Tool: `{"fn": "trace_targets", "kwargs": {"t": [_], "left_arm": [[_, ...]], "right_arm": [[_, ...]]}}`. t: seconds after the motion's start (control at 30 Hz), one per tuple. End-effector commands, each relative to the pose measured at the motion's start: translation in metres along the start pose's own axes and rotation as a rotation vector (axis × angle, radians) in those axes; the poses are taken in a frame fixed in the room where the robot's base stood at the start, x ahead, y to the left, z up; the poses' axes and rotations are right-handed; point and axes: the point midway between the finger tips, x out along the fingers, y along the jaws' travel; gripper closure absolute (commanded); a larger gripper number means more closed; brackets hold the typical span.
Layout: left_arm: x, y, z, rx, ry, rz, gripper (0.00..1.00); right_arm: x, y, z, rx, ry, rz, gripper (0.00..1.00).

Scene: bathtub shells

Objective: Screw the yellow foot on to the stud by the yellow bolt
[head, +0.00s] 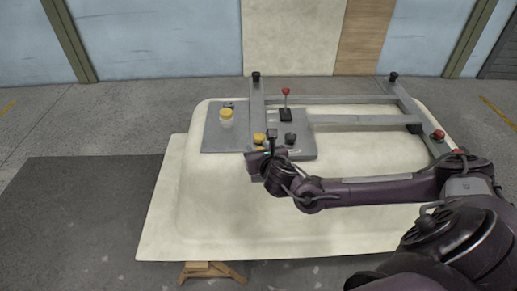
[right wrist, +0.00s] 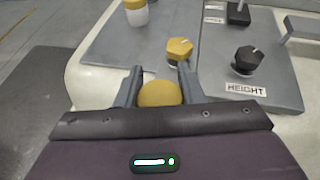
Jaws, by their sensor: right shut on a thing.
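My right gripper (right wrist: 161,78) is shut on the yellow foot (right wrist: 160,94), which shows as a rounded yellow top between the two fingers. In the head view the right gripper (head: 258,158) is over the near edge of the grey plate, and the foot is hard to make out there. The yellow bolt (right wrist: 179,50), with a faceted head, stands on the plate just beyond the fingertips, apart from the foot. It also shows in the head view (head: 259,138). I cannot make out the bare stud. My left gripper is out of view.
A black knob (right wrist: 247,60) stands right of the yellow bolt, near a HEIGHT label. A yellow-lidded jar (head: 226,118) is on the plate's left. A red-topped lever (head: 286,103) and grey frame bars (head: 350,119) lie behind. The cream tub shell's (head: 215,225) near side is clear.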

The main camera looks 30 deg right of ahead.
Motion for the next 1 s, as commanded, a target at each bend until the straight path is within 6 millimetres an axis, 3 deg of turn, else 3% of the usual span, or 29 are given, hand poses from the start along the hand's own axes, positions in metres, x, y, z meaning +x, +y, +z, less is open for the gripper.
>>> {"fn": "trace_targets", "kwargs": {"t": [1.0], "left_arm": [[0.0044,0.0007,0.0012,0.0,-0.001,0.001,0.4]], "right_arm": [[-0.0002,0.0,-0.0001,0.0,0.0,0.0,0.88]]}}
